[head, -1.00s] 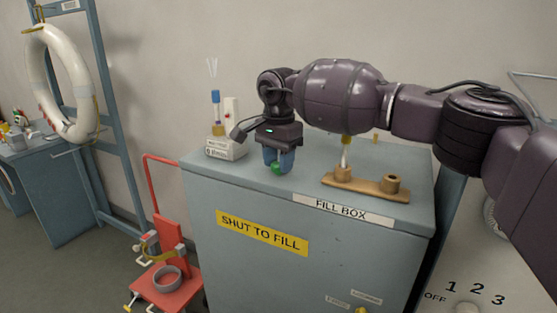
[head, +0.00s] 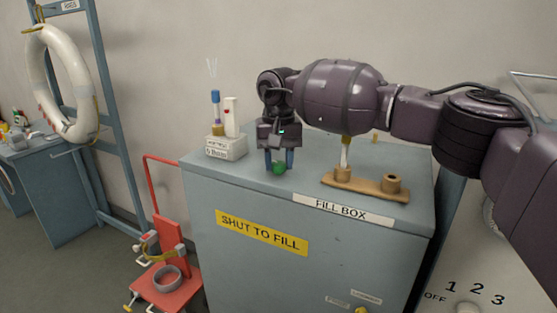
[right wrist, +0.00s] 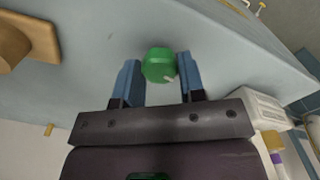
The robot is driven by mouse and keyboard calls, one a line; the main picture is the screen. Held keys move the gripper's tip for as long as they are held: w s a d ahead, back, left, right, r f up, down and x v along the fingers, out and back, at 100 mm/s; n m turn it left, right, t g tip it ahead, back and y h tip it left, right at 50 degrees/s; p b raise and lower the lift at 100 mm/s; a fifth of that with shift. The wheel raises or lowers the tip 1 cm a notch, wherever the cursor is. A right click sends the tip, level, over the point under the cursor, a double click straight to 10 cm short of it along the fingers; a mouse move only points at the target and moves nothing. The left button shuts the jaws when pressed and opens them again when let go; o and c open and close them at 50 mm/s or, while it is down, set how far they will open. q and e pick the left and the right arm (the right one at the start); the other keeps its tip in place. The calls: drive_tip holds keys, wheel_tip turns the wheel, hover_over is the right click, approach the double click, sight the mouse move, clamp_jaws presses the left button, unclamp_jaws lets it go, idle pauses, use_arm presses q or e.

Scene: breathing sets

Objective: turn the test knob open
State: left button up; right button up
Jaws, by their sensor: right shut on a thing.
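The green knob (head: 279,169) sits on top of the grey-blue fill box (head: 330,240), towards its back left part. My right gripper (head: 278,160) reaches down over it, its two blue fingers on either side of the knob. In the right wrist view the gripper (right wrist: 158,70) is shut on the green knob (right wrist: 158,64), one finger against each side. A small pale mark shows on the knob's edge there. Any label at the knob is not visible. My left gripper is not in view.
A small white stand (head: 226,148) with upright tubes is left of my gripper. A tan holder (head: 365,185) with two sockets is to the right. A red cart (head: 168,285) stands on the floor at left. The box top's front left is clear.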

sight(279, 163)
drive_tip(key=shift+r+n, duration=0.1)
drive_tip(key=shift+n, duration=0.3)
drive_tip(key=o, duration=0.9)
drive_tip(key=shift+o, duration=0.2)
use_arm(q)
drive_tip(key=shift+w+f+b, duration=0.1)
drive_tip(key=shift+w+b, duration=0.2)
drive_tip(key=shift+b, duration=0.25)
use_arm(e)
wheel_tip(279, 163, up, 11)
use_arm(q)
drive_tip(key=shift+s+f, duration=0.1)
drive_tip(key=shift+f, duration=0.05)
